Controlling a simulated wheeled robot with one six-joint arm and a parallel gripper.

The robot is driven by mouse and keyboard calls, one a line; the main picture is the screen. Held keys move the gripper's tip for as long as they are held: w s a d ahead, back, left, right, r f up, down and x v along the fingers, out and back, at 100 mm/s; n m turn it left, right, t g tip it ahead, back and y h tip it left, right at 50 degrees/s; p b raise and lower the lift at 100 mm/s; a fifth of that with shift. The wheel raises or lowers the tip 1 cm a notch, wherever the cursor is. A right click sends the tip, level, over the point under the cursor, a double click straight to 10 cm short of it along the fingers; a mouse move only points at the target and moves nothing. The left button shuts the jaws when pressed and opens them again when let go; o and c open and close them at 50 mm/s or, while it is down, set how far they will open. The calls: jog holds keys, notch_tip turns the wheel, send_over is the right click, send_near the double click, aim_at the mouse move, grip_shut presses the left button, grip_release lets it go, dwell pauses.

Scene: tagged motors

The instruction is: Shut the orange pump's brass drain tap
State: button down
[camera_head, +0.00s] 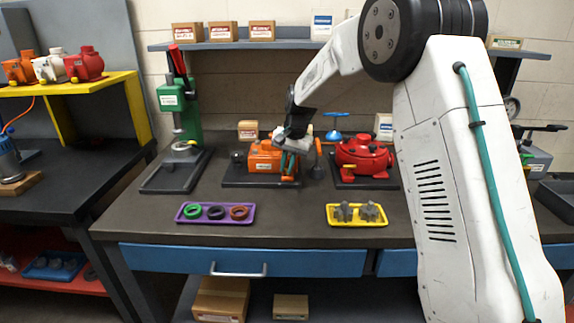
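The orange pump (264,156) sits on a dark base plate (240,183) in the middle of the bench. My gripper (289,158) is at the pump's right end, in front of and over it, pointing down. It covers that end of the pump. Small orange and teal parts show around the fingertips, too small to tell apart. I cannot make out the brass drain tap or its handle position. I cannot tell whether the fingers are open or touch anything.
A red pump (362,157) stands close on the right. A green press (182,105) stands left. A purple tray (216,220) with rings and a yellow tray (357,222) with grey parts lie in front. A shelf with boxes (262,30) runs behind. The bench front between the trays is clear.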

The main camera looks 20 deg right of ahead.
jog(key=shift+m, duration=0.4)
jog(key=shift+w+a+m, duration=0.1)
jog(key=shift+a+m, duration=0.1)
jog(key=shift+m, duration=0.8)
jog(key=m, duration=0.3)
jog(key=m+h, duration=0.1)
jog(key=shift+w+a+m+t, duration=0.25)
jog(key=shift+m+t, duration=0.05)
jog(key=shift+t, duration=0.1)
jog(key=m, duration=0.4)
jog(key=shift+w+a+h, duration=0.1)
jog(key=shift+w+h, duration=0.2)
jog(key=shift+h, duration=0.1)
jog(key=shift+w+m+h, duration=0.15)
jog(key=shift+m, duration=0.7)
jog(key=shift+w+m+h, duration=0.1)
jog(key=shift+m+h, duration=0.05)
jog(key=shift+m, duration=0.7)
jog(key=c, duration=1.5)
grip_release()
